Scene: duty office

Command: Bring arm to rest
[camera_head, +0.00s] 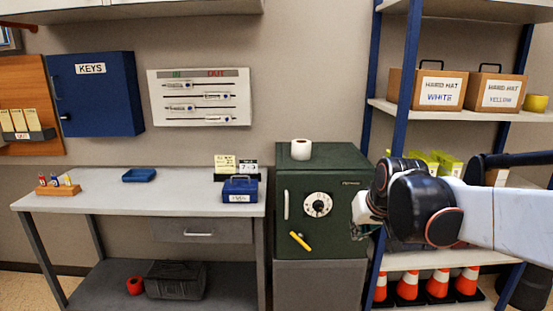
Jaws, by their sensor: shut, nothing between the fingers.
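My arm reaches in from the right edge in the head view, in front of the shelf rack. My gripper (361,211) is at its left end, small and partly hidden by my own wrist. It is shut and empty, in front of the right side of the dark green safe (340,221). I cannot tell how far it is from the safe door.
A white roll (301,149) stands on the safe. The desk (95,186) at left holds a blue cash box (240,190) and a blue tray (139,175). The shelf rack (384,112) at right carries boxes (427,90) and orange cones (407,287). Floor shows at lower left.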

